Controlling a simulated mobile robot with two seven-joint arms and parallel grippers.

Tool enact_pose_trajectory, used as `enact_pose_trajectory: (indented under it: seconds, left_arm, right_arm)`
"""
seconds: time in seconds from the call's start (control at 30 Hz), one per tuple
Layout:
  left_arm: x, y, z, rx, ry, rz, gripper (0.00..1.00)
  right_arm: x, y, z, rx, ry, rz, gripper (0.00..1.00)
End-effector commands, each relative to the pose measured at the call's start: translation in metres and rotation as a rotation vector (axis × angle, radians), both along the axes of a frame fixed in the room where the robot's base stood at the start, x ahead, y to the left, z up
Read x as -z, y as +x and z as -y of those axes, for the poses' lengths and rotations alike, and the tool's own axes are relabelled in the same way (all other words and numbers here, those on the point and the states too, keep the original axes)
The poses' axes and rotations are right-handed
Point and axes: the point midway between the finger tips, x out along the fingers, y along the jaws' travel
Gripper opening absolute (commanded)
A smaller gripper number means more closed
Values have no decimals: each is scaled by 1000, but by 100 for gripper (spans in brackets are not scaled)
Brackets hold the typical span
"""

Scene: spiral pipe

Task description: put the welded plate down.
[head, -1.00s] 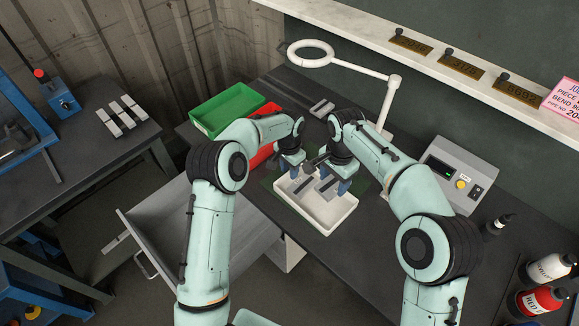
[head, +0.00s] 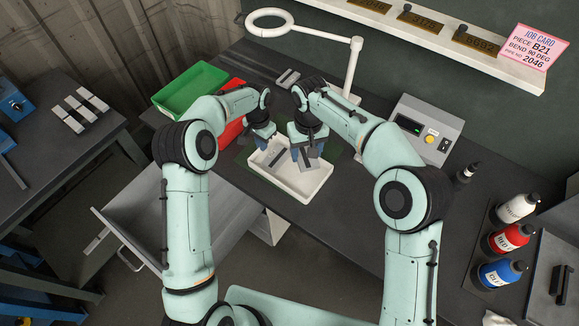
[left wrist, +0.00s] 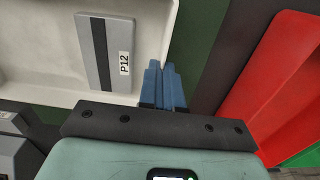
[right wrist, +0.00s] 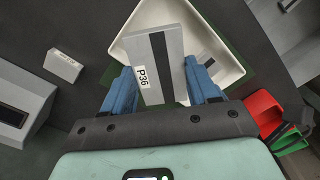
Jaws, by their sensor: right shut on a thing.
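My right gripper (right wrist: 163,88) is shut on a grey plate (right wrist: 165,62) with a dark stripe and a P36 label. In the head view this plate (head: 308,164) is over the right part of the white tray (head: 312,190). I cannot tell whether it touches the tray floor. A similar striped plate labelled P12 (left wrist: 93,52) lies in the tray, and it also shows partly behind the held plate in the right wrist view (right wrist: 208,66). My left gripper (left wrist: 163,68) is shut, with its fingers together and nothing between them, by the tray's edge.
A green bin (head: 192,88) and a red bin (head: 232,130) stand left of the tray. A white magnifier lamp (head: 353,68) and a control box (head: 425,128) stand behind and to the right. Several bottles (head: 508,237) stand at the right. An open drawer (head: 190,215) is below.

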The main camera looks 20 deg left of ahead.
Motion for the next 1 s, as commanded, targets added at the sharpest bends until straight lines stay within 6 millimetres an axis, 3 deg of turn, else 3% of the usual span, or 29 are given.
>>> enact_pose_trajectory:
  seconds: [0.8,1.0]
  left_arm:
    - [-2,1,0,0,1,4,0]
    - [-2,1,0,-1,1,4,0]
  right_arm:
    - [8,2,0,-1741,12,-3,0]
    - [9,2,0,-2074,11,0,0]
